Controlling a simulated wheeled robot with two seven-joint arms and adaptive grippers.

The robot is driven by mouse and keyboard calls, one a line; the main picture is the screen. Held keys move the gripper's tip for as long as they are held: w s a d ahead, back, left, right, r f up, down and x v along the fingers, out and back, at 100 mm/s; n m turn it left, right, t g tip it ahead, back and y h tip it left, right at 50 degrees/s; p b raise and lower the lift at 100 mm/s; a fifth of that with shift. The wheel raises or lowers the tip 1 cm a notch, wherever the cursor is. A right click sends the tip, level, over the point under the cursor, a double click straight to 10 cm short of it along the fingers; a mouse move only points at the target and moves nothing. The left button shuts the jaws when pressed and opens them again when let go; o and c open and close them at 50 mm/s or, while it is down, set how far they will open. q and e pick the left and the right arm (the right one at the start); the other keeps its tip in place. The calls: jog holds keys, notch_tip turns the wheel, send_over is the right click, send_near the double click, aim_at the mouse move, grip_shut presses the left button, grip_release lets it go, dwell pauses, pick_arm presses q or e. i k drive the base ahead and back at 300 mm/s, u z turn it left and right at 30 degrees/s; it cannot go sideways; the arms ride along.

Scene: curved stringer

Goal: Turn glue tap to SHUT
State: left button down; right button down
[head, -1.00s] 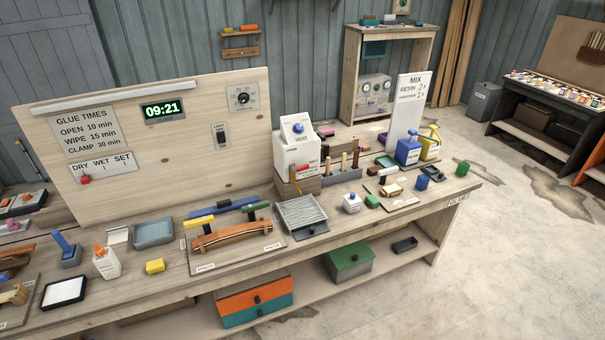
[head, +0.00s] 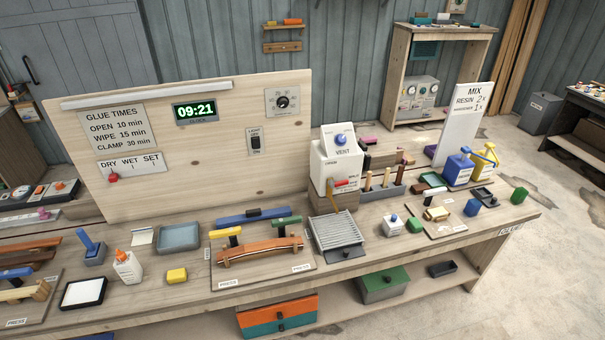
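A white box-shaped dispenser (head: 329,172) with a sloped top marked VENT and a blue knob (head: 341,138) stands at the back of the bench, right of the backboard. A short red handle (head: 341,183) sticks out at its lower front, above a tan wooden stick. This handle may be the glue tap; its small labels are too blurred to read, so I cannot tell its setting. A white glue bottle with an orange tip (head: 127,267) stands at the front left of the bench. Neither of my grippers is in view.
A ribbed grey tray (head: 336,232) lies in front of the dispenser. Left of it is a curved wooden strip (head: 260,249) in a press with yellow and green handles. Blue and yellow containers (head: 458,169) stand at right. Open concrete floor lies right of the bench.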

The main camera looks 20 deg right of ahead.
aim_at(331, 183)
jog(key=i, duration=1.1)
jog(key=z, duration=0.75)
